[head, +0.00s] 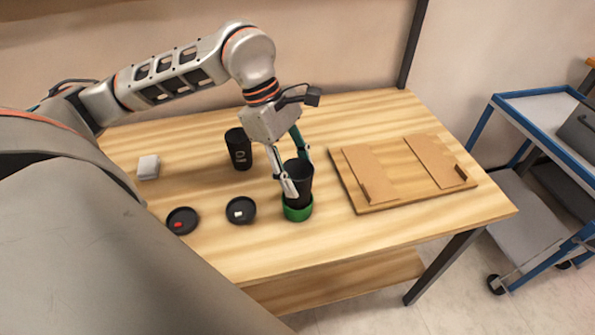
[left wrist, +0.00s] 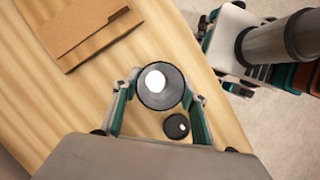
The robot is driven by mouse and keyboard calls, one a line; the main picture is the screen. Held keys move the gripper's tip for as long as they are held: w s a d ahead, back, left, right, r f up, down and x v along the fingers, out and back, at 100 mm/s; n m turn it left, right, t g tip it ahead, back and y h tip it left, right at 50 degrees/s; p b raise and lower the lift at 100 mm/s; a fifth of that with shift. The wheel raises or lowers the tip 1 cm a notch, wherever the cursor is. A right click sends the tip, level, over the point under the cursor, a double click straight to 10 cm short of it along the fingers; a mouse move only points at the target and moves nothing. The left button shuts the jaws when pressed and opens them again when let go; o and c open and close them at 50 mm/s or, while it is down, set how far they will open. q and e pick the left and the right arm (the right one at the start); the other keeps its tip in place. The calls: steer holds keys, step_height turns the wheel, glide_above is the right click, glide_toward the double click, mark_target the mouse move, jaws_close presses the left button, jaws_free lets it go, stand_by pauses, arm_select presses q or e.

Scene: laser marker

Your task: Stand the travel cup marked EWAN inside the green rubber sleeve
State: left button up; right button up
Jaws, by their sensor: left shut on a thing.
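A black travel cup (head: 299,184) stands upright with its lower end at the green rubber sleeve (head: 297,212), near the table's front edge. It looks to be inside the sleeve's rim, but I cannot tell whether it is fully seated. No name shows on this side of it. My left gripper (head: 297,182) is shut on this cup, one finger on each side. The left wrist view looks down into the open cup (left wrist: 161,88) between the fingers; the sleeve is hidden there. A second black cup (head: 238,149) with a pale mark stands farther back to the left. My right gripper is not in view.
Two round black lids, one with a red mark (head: 182,221) and one with a white mark (head: 241,211), lie left of the sleeve. A white block (head: 148,167) lies farther left. A wooden board (head: 401,198) with cardboard pieces lies right. A blue cart (head: 540,98) stands beyond the table.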

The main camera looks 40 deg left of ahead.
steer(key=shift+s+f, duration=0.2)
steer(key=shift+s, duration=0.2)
arm_select(q)
steer(key=shift+f, duration=0.25)
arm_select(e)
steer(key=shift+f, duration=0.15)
arm_select(q)
steer(key=shift+f+b, duration=0.35)
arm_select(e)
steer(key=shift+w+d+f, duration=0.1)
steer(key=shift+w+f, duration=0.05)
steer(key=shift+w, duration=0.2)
arm_select(q)
steer(key=shift+f, duration=0.3)
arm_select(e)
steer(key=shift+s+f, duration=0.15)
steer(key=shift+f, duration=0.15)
arm_select(q)
steer(key=shift+f+b, duration=0.45)
steer(key=shift+f, duration=0.2)
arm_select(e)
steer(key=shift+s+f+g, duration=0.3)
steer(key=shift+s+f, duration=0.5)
arm_select(q)
steer(key=shift+f, duration=0.1)
steer(key=shift+f+b, duration=0.3)
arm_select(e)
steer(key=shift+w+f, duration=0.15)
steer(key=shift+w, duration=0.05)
